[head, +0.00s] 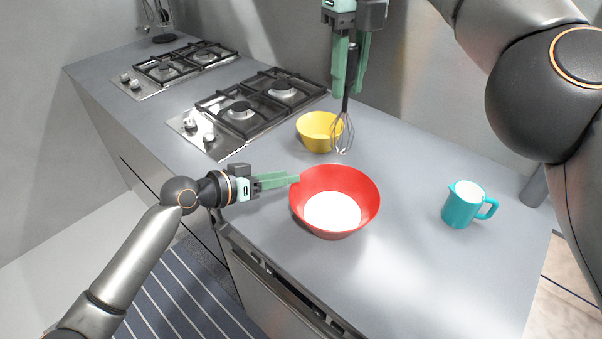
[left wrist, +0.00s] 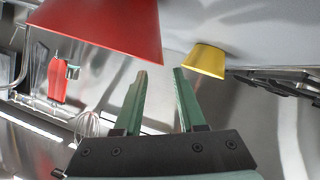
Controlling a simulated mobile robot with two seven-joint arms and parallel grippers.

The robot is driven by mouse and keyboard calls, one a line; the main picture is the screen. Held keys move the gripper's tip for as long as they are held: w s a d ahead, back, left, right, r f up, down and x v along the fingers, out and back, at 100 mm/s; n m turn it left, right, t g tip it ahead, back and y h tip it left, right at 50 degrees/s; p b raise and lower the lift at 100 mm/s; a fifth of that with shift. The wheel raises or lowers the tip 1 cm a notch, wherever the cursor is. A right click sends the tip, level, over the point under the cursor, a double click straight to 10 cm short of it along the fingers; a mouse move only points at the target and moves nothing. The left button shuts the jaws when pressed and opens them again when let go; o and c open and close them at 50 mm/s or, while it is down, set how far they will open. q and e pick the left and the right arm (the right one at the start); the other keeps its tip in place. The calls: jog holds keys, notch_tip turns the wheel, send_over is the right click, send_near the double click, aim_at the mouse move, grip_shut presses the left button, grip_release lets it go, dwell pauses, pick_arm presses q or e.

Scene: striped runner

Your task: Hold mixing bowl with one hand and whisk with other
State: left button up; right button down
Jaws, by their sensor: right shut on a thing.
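The red mixing bowl (head: 368,196), with white contents, stands on the grey counter; its side fills the upper left of the left wrist view (left wrist: 115,25). My left gripper (head: 296,180) is at the bowl's left rim. In the left wrist view its fingers (left wrist: 160,72) are apart with nothing seen between them, tips close to the bowl's edge. Whether they touch it I cannot tell. My right gripper (head: 347,92) is shut on the whisk (head: 342,135), handle up and wires down. The whisk hangs behind the red bowl, beside the yellow bowl, its wires overlapping that bowl's right edge in the head view.
A yellow bowl (head: 314,132) stands behind the red bowl; it also shows in the left wrist view (left wrist: 204,60). A teal jug (head: 461,208) stands to the right. Gas hobs (head: 240,112) lie at the left back. The counter between red bowl and jug is clear.

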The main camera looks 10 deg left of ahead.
aim_at(307, 172)
pick_arm(q)
jog(key=x, duration=0.7)
jog(key=shift+w+d, duration=0.1)
jog(key=shift+w, duration=0.05)
grip_shut()
pick_arm(e)
jog(key=shift+w+d+f, duration=0.1)
dwell(1.3)
jog(key=shift+w+d+f, duration=0.2)
jog(key=shift+d+f, duration=0.1)
jog(key=shift+f, duration=0.25)
notch_tip(307, 172, down, 5)
jog(key=s+d+t+y, duration=0.2)
jog(key=shift+s+d+y, duration=0.2)
jog(key=shift+s+y, duration=0.15)
jog(key=shift+y, duration=0.05)
